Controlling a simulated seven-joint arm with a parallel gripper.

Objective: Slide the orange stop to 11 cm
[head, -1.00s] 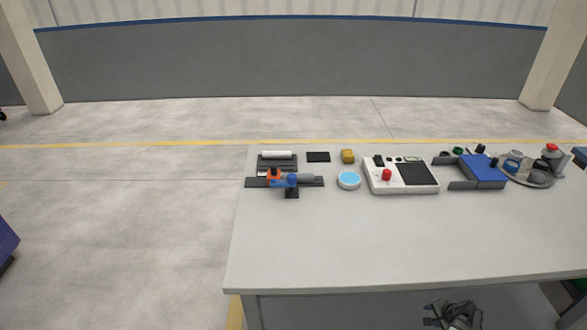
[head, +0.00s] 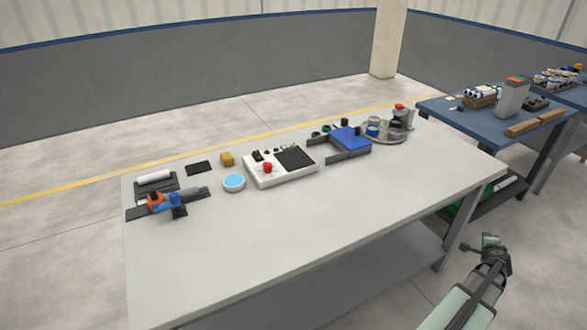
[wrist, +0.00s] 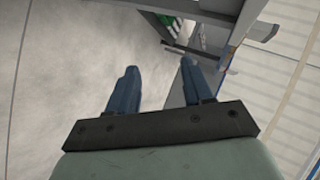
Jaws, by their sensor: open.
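The orange stop (head: 155,200) sits on a dark rail (head: 137,213) at the left end of the grey table (head: 260,235), in the head view. A blue part (head: 177,200) stands beside it on the right. Any scale on the rail is too small to read. My gripper (head: 490,240) is at the lower right of the head view, off the table's right side and far from the stop. In the wrist view my gripper (wrist: 155,80) is open and empty, its two fingers apart over the floor and a table frame.
Behind the rail lies a white roll on a dark holder (head: 156,182). To its right are a light blue disc (head: 234,182), a white control box with a red knob (head: 282,168) and a blue block (head: 350,138). A blue table (head: 450,120) stands at right. The grey table's front is clear.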

